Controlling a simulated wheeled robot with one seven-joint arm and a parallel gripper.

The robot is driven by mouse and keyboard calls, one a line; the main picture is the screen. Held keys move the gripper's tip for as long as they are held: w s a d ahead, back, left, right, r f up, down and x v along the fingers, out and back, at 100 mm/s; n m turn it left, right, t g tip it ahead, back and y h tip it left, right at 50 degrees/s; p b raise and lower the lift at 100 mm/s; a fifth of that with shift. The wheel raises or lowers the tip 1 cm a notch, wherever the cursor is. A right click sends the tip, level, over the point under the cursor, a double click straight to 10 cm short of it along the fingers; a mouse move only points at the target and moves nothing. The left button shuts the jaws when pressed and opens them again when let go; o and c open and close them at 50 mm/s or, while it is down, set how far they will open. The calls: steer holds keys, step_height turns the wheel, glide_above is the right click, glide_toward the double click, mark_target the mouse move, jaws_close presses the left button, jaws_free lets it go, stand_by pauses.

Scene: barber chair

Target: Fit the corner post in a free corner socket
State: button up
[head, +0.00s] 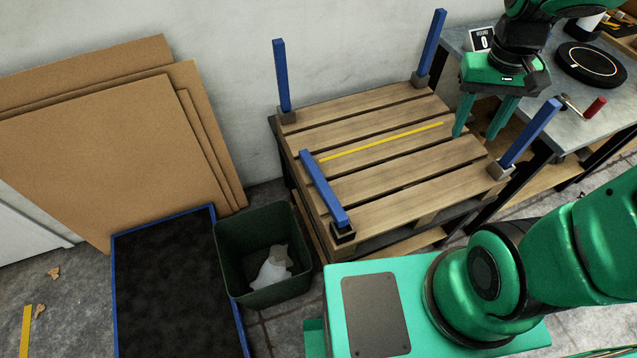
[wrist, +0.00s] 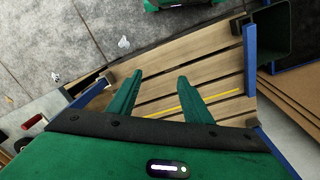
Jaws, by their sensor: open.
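A blue corner post (head: 323,186) lies along the left side of the wooden pallet (head: 400,155), its near end by the front-left corner socket (head: 343,234). That dark socket looks empty; I cannot tell whether the post touches its rim. The lying post also shows in the wrist view (wrist: 250,62) at upper right. The other corners hold upright blue posts: back left (head: 282,76), back right (head: 431,45) and front right (head: 531,132). My gripper (head: 476,134) is open and empty, fingers down above the pallet's right side, well apart from the lying post. In the wrist view, its fingers (wrist: 161,77) spread over the slats.
A dark green bin (head: 265,255) stands left of the pallet, with cardboard sheets (head: 110,150) behind it. A workbench (head: 590,112) is at right. A yellow strip (head: 380,141) lies on the slats. Upright posts flank my gripper at right.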

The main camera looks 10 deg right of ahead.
steer(key=w+a+f+n, duration=0.2)
steer(key=w+a+f, duration=0.25)
steer(key=a, duration=0.25)
steer(key=n+y, duration=0.1)
steer(key=n, duration=0.4)
glide_above(321, 181)
steer(key=f, duration=1.8)
steer(key=shift+s+a, duration=0.1)
steer(key=shift+s, duration=0.1)
steer(key=shift+w+f, duration=0.15)
steer(key=shift+f, duration=2.95)
jaws_close()
